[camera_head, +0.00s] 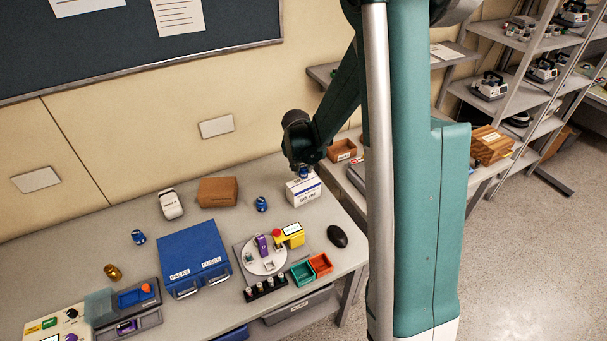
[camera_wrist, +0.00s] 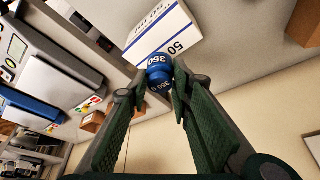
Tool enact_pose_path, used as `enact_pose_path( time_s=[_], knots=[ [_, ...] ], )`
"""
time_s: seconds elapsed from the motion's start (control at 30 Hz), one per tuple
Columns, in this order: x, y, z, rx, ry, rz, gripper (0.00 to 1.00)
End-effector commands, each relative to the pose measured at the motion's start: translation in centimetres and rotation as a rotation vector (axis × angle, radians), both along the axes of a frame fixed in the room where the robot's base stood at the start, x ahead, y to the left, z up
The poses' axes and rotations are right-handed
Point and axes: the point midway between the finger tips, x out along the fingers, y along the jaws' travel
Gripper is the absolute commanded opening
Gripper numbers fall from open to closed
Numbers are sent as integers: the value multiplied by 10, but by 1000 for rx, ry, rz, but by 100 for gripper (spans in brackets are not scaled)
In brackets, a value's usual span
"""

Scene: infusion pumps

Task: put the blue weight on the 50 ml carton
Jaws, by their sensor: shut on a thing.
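The blue weight (camera_wrist: 159,74), marked 350, is between the two green fingers of my gripper (camera_wrist: 158,86), which is shut on it. In the head view my gripper (camera_head: 302,164) points down with the blue weight (camera_head: 304,173) at its tip, over the top of the 50 ml carton (camera_head: 304,192). The carton is a white box with a blue stripe, upright on the table near its right end. It also shows behind the weight in the wrist view (camera_wrist: 160,33). I cannot tell whether the weight touches the carton's top.
Two other blue weights (camera_head: 261,204) (camera_head: 138,237) stand on the table (camera_head: 225,225). A brown box (camera_head: 217,191), a blue case (camera_head: 194,256) and a black mouse (camera_head: 337,236) are nearby. An open brown box (camera_head: 342,151) lies behind the carton.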

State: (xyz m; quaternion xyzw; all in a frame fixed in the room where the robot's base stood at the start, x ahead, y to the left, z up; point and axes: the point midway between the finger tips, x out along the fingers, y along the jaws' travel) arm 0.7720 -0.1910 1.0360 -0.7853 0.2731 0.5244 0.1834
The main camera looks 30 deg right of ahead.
Motion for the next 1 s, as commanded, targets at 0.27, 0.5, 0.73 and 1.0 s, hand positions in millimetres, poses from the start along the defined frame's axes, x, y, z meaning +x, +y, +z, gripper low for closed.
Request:
enact_pose_path(
  time_s=[0.27,0.5,0.73,1.0],
  knots=[
    [1,0,-24,0,0,0,4],
    [0,0,-36,0,0,0,4],
    [0,0,-36,0,0,0,4],
    [0,0,-40,0,0,0,24]
  ],
)
